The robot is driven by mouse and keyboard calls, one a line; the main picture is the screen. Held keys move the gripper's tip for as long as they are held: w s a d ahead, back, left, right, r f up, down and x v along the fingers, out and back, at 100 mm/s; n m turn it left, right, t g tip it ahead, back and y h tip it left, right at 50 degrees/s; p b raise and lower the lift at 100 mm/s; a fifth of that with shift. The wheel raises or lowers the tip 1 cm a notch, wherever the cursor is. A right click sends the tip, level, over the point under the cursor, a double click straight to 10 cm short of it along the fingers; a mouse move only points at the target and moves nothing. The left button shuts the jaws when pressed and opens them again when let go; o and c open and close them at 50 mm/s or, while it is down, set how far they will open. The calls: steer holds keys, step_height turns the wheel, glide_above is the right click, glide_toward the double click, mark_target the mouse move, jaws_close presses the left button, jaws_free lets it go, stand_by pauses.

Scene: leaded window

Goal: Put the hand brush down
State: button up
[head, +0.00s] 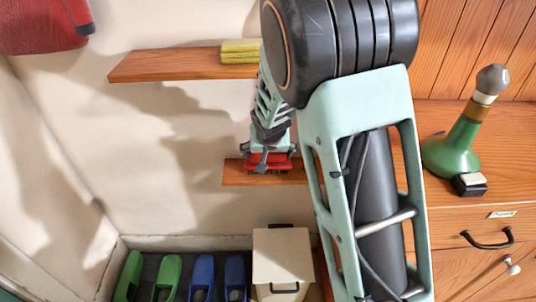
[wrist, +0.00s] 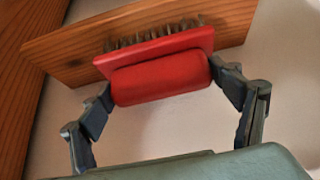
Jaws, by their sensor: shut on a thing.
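The hand brush is red with grey bristles; its red body (wrist: 160,80) fills the middle of the wrist view. My gripper (wrist: 162,82) is shut on it, one finger at each end. In the head view the brush (head: 281,164) is beneath my gripper (head: 266,159), bristles down, at a small wooden shelf (head: 238,177) on the wall. The bristles face the shelf's wood (wrist: 75,50) in the wrist view. I cannot tell whether they touch it. My arm hides the shelf's right part in the head view.
A higher wooden shelf (head: 165,66) holds a yellow block (head: 240,51). A green bottle-like object (head: 455,150) and a small black-and-white block (head: 469,184) stand on the cabinet at right. Below are green and blue shoes (head: 203,275) and a cream box (head: 283,255).

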steer(key=shift+f, duration=0.2)
steer(key=o, duration=1.2)
steer(key=shift+r, duration=0.15)
steer(key=shift+r, duration=0.25)
steer(key=shift+p+v, duration=1.45)
steer(key=shift+v, duration=4.4)
steer(key=shift+s, duration=0.1)
